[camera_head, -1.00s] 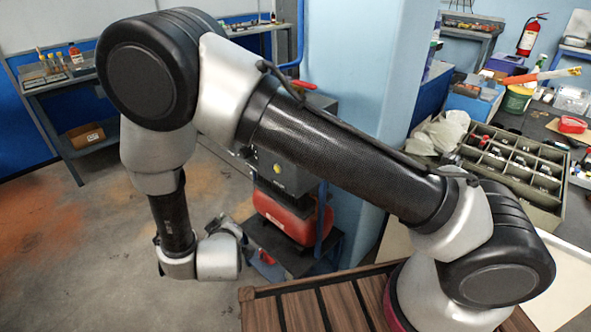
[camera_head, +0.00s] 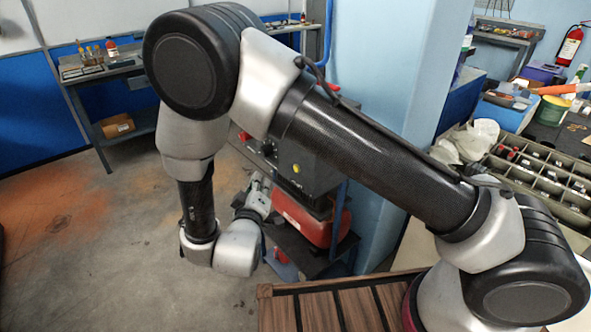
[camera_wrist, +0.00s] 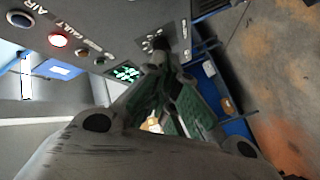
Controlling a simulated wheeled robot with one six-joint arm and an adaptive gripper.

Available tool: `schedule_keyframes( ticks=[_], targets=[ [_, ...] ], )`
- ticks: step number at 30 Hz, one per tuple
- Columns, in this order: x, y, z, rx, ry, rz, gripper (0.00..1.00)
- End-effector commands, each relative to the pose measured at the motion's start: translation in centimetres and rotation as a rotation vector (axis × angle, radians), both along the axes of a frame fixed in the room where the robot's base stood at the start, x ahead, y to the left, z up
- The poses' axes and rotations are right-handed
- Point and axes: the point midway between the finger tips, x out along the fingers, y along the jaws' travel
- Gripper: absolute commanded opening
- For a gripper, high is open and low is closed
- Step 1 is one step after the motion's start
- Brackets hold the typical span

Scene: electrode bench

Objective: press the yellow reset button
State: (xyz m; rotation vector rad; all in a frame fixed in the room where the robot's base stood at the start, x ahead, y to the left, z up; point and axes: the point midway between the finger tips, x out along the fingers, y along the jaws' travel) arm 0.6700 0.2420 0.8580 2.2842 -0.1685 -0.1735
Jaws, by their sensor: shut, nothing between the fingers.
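The yellow button (camera_head: 296,168) is a small round spot on the front of a dark grey control box (camera_head: 318,172) in the head view. I cannot make out the yellow button there. Whether the fingertips touch the panel is unclear.
A red tank (camera_head: 300,218) sits under the box. A light blue pillar (camera_head: 390,100) stands right of it. Floor to the left is clear.

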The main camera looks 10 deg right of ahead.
Motion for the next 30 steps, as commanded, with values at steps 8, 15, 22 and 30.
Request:
schedule_keyframes(
  ticks=[8,15,22,30],
  targets=[
    [2.2,-3.3,0.0,-0.002,0.001,-0.003,0.0],
    [3.7,-5.6,0.0,-0.001,0.001,-0.002,0.0],
    [4.3,-6.4,0.0,0.001,0.0,-0.001,0.0],
    [4.3,-6.4,0.0,0.001,0.001,0.001,0.0]
  ],
)
